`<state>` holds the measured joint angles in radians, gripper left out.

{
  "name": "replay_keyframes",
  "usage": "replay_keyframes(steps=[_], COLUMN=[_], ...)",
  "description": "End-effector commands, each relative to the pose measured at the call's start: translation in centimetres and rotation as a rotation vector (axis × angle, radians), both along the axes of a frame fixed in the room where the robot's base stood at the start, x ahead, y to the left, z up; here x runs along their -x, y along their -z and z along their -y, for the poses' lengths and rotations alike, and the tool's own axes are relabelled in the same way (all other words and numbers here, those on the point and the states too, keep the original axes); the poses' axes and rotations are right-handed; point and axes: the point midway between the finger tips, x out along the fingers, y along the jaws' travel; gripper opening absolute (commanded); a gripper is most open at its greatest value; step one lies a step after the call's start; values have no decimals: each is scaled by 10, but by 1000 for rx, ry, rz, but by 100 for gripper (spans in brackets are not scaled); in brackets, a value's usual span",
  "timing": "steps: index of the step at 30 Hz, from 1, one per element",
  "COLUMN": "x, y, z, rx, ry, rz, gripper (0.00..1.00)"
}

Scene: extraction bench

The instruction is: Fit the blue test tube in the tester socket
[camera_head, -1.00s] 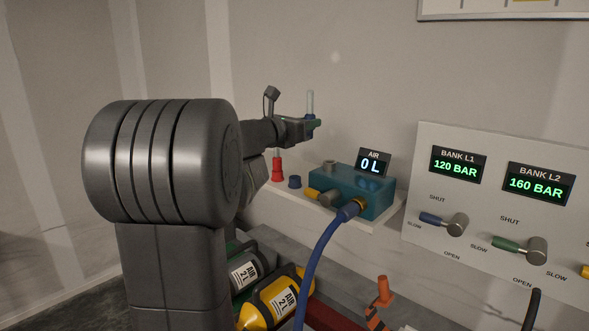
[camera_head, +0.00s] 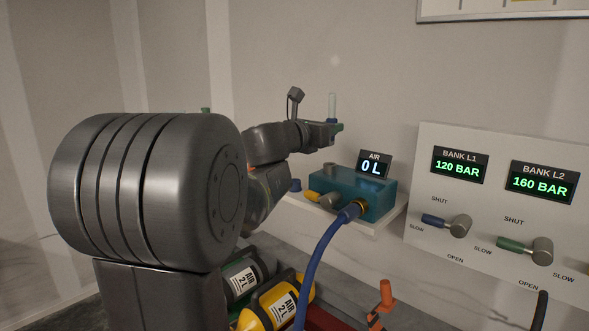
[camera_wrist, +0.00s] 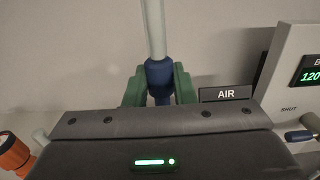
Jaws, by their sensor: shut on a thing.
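The blue test tube has a clear upright glass body (camera_head: 332,106) and a blue lower part (camera_wrist: 159,76). My gripper (camera_head: 337,127) is shut on the blue part, with green fingers on either side in the wrist view. The tube's lower end is hidden in both views.
A blue hose (camera_head: 322,250) plugs into the tester's front beside a yellow-handled valve (camera_head: 313,196). A small blue piece (camera_head: 296,185) stands left of the tester. The panel (camera_head: 481,250) with bank displays is at right. Yellow (camera_head: 268,305) and green cylinders lie below.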

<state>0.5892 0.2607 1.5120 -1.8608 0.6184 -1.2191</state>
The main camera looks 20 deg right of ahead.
Motion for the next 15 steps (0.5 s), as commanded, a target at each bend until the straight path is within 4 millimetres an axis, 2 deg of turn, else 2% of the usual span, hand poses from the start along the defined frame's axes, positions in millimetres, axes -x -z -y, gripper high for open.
replay_keyframes(steps=[8, 15], x=[0, 0], y=[2, 15], z=[0, 0], rx=[0, 0], ry=[0, 0], rz=[0, 0], gripper=[0, 0])
